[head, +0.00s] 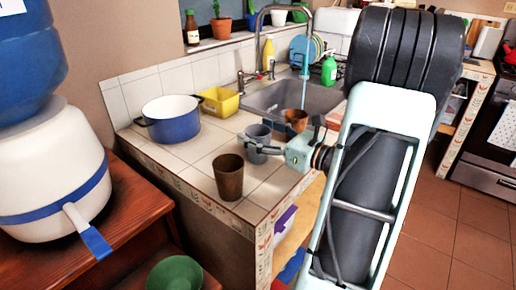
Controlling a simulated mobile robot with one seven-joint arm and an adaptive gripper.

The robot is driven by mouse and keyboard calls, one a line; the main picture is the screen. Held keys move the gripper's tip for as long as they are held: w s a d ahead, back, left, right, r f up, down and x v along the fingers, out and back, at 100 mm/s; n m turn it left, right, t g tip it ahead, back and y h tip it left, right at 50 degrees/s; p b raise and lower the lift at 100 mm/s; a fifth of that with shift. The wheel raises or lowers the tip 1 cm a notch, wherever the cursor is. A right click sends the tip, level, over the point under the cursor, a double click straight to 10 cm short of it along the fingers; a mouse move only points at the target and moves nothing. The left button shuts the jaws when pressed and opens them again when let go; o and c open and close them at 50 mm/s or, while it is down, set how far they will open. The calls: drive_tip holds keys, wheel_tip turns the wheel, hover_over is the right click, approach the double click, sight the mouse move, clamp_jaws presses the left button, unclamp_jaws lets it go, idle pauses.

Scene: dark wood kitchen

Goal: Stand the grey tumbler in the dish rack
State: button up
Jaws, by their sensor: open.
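The grey tumbler (259,133) stands upright on the tiled counter, left of my arm. My gripper (255,147) is open at the tumbler, with a finger across its near side. The far finger is mostly hidden, so I cannot tell whether the fingers touch it. Blue and other coloured plates (303,50) stand on edge behind the sink, seemingly in the dish rack. The rack's frame is hard to make out, and my arm hides part of that area.
A brown tumbler (228,179) stands near the counter's front edge; an orange-brown cup (297,117) is near the sink (283,98). A blue pot (171,124) and yellow tub (219,103) stand further left. A faucet (262,48) and green bottle (329,70) are by the sink.

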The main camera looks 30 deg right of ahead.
drive_tip(key=shift+c, duration=0.6)
drive_tip(key=c, duration=1.3)
drive_tip(key=shift+r, duration=0.15)
